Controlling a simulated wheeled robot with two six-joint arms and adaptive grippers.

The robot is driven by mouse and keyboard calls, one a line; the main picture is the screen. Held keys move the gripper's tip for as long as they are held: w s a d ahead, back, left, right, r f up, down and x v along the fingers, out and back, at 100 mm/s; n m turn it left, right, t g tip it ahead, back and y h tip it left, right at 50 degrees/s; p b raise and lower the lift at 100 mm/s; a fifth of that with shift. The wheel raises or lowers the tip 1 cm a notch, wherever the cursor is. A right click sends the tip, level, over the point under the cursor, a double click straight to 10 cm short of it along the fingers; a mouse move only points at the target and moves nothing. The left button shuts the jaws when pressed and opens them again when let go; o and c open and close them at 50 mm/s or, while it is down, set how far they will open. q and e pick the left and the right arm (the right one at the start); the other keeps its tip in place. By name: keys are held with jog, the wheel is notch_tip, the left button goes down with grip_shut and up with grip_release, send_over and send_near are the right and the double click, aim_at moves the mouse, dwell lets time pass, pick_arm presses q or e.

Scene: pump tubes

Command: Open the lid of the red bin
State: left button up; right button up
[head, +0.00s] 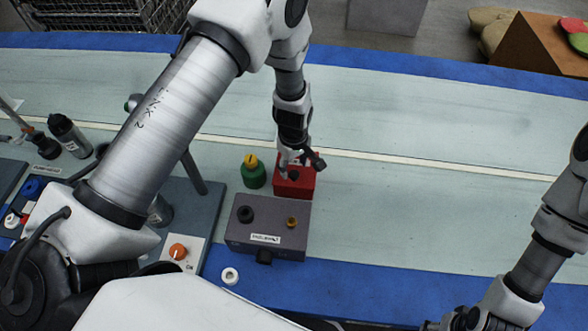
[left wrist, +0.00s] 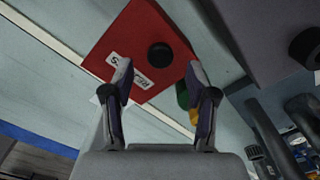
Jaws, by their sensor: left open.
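The red bin (head: 296,187) stands on the pale table just behind a grey box. In the left wrist view its red top (left wrist: 130,33) looks closed, with a round black knob (left wrist: 160,55) and a white label near one edge. My left gripper (head: 302,166) is over the bin and hides part of its top. In the left wrist view its two fingers (left wrist: 161,80) are apart with nothing between them, and the knob lies beyond the tips. Whether the fingers touch the bin I cannot tell. My right gripper (head: 470,318) is partly in view at the bottom right; its fingers are unclear.
A green bottle with a yellow cap (head: 253,171) stands close left of the bin. The grey box (head: 268,228) with a black and an orange knob is in front. A white ring (head: 229,276) lies on the blue edge. The table right of the bin is clear.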

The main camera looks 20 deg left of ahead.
aim_at(294, 173)
pick_arm(q)
notch_tip(294, 173, down, 2)
jog(key=shift+s+f, duration=0.1)
jog(key=shift+f, duration=0.5)
jog(key=shift+r, duration=0.1)
grip_shut()
jog(key=shift+w+a+r+g+h+b, duration=0.1)
jog(key=shift+w+r+g+h+b, duration=0.3)
jog(key=shift+w+r+g, duration=0.45)
jog(key=g+b, duration=0.1)
jog(key=w+r+g+b, duration=0.1)
jog(key=r+g+b, duration=0.1)
jog(key=shift+w+a+h, duration=0.15)
jog(key=shift+a+h, duration=0.1)
jog(key=shift+h, duration=0.15)
jog(key=shift+w+r+g, duration=0.15)
jog(key=shift+r+g, duration=0.2)
jog(key=shift+r, duration=0.1)
